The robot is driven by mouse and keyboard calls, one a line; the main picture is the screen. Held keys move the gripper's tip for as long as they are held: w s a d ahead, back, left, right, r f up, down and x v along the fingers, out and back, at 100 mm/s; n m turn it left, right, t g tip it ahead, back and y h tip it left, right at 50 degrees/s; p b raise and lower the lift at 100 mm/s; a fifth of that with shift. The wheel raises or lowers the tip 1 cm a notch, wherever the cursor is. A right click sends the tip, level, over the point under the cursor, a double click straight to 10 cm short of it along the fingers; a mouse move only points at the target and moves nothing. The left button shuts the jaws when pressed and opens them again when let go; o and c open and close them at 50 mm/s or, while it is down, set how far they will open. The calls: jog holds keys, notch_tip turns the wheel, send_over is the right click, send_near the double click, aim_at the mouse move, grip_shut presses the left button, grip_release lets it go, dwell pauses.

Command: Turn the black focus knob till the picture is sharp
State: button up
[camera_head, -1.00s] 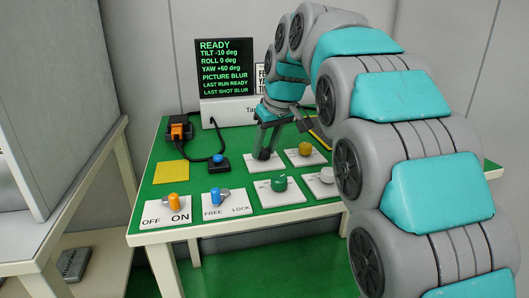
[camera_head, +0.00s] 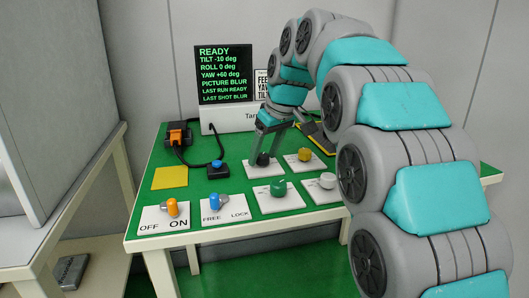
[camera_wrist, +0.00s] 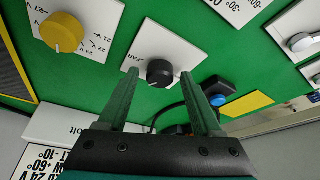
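The black knob (camera_head: 263,159) stands on a white plate in the back row of the green table. In the wrist view the black knob (camera_wrist: 160,73) shows between my two fingertips, with a white pointer line and a partly hidden label at its left. My gripper (camera_head: 267,143) is open above it, one finger on each side; the wrist view shows my gripper (camera_wrist: 157,70) with gaps between fingers and knob. Whether a finger touches it I cannot tell. The screen (camera_head: 225,74) reads READY, TILT -10, ROLL 0, YAW +60, PICTURE BLUR, LAST SHOT BLUR.
A yellow knob (camera_head: 305,154) is right of the black knob, a green knob (camera_head: 278,185) in front, a white knob (camera_head: 327,181) front right. A blue button (camera_head: 217,164) is close at left. An orange switch (camera_head: 172,207) stands at ON; a blue lever (camera_head: 215,202) is beside it.

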jog(key=shift+o, duration=0.2)
jog(key=shift+r, duration=0.1)
jog(key=v, duration=0.7)
jog(key=shift+r, duration=0.25)
jog(key=shift+s+d, duration=0.1)
jog(key=shift+d, duration=0.05)
dwell(1.4)
